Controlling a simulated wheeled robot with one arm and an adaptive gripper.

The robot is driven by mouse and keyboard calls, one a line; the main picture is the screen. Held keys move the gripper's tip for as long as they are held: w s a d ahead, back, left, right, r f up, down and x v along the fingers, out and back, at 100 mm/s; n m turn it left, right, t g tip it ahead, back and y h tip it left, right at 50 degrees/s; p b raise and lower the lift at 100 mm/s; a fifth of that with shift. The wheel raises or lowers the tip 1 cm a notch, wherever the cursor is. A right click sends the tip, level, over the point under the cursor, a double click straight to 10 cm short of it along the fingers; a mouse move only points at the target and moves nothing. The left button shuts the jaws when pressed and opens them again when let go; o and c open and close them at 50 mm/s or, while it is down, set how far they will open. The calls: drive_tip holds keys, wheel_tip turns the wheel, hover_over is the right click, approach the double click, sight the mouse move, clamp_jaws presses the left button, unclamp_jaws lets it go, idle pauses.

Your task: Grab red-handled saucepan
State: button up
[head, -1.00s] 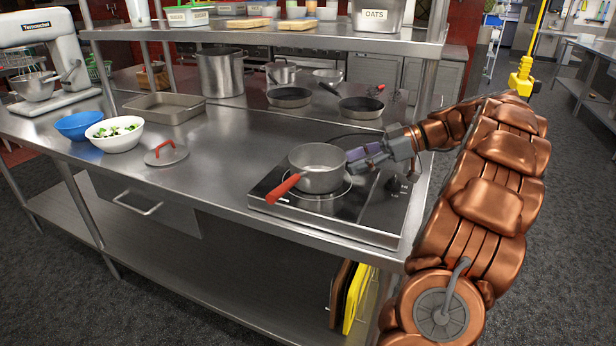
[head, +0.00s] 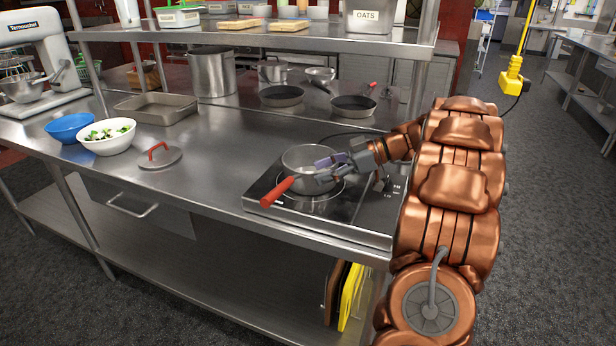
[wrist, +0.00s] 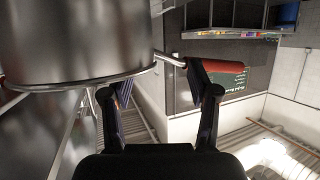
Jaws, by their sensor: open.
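The grey saucepan (head: 300,154) sits on the black cooktop (head: 262,190), with its red handle (head: 277,192) pointing to the front left. My gripper (head: 318,171) is at the pan's right side, its fingers overlapping the pan's wall in the head view. In the wrist view, my gripper (wrist: 152,80) is open with nothing between its fingers. The saucepan (wrist: 75,40) fills the upper left there, and the red handle (wrist: 222,66) shows by the right fingertip. I cannot tell whether a finger touches the pan.
A red-handled lid (head: 160,158) lies left of the cooktop. A white bowl (head: 107,144) and a blue bowl (head: 69,127) stand farther left. Two frying pans (head: 282,96) (head: 353,106) are behind. A shelf (head: 280,36) overhangs the table's back. The table's front middle is clear.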

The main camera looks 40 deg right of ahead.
sight(298, 180)
drive_tip(key=shift+p+x, duration=0.75)
drive_tip(key=shift+x, duration=1.5)
drive_tip(key=shift+w+d+f, duration=0.1)
drive_tip(key=shift+w+d, duration=0.05)
drive_tip(key=shift+d, duration=0.05)
drive_tip(key=shift+c, duration=0.3)
clamp_jaws()
